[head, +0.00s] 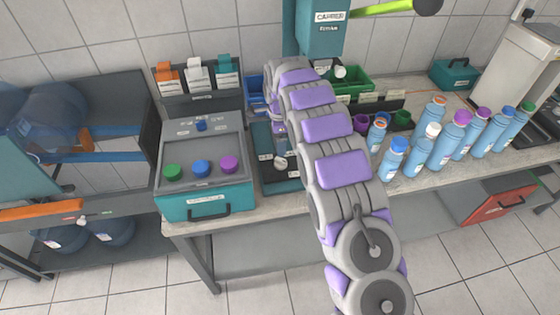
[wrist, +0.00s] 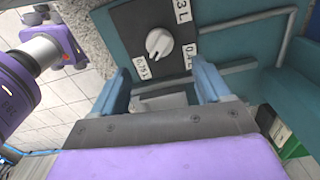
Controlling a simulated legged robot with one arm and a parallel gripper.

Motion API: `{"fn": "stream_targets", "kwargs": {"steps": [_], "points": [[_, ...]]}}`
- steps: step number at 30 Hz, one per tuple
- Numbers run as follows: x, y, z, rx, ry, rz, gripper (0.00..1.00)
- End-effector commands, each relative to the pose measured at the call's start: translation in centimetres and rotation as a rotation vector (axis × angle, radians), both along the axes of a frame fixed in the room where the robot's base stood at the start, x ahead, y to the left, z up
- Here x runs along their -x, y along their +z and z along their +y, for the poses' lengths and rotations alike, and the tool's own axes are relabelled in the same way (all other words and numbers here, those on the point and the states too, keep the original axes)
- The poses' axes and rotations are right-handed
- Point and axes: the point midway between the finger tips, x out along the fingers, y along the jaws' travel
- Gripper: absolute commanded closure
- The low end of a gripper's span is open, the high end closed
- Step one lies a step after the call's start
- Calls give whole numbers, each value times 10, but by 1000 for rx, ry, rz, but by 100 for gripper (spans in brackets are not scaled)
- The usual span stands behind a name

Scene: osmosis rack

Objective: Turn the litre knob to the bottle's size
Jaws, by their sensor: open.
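The white litre knob (wrist: 159,43) is on a dark panel (wrist: 125,22) in the wrist view. Labels around it read 3 L (wrist: 182,11), 0.75 L (wrist: 141,66) and a partly hidden one at right (wrist: 190,55) that seems to start with 0. The knob's ridge seems to slant toward the 0.75 L label. My gripper (wrist: 160,72) is open, its two blue fingers spread below the knob in the picture, with no visible contact. In the head view the knob (head: 281,162) shows left of my arm; my fingers are hard to make out there. Which bottle is meant cannot be told.
A teal box with green, blue and purple knobs (head: 201,168) stands left of the panel. Several blue bottles (head: 440,147) with coloured caps stand on the bench at right. A green crate (head: 350,84) is behind my arm. A teal dispenser (head: 321,30) stands above.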

Motion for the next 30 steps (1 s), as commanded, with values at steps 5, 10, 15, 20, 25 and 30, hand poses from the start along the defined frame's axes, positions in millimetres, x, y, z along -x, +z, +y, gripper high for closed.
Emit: {"fn": "stream_targets", "kwargs": {"steps": [5,10,15,20,25,30], "points": [[0,-38,0,0,0,2,24],[1,-69,-1,1,0,5,24],[1,-89,-1,0,1,2,24],[1,-96,-1,0,1,1,24],[1,-96,-1,0,1,1,24],[1,-96,-1,0,1,1,29]]}}
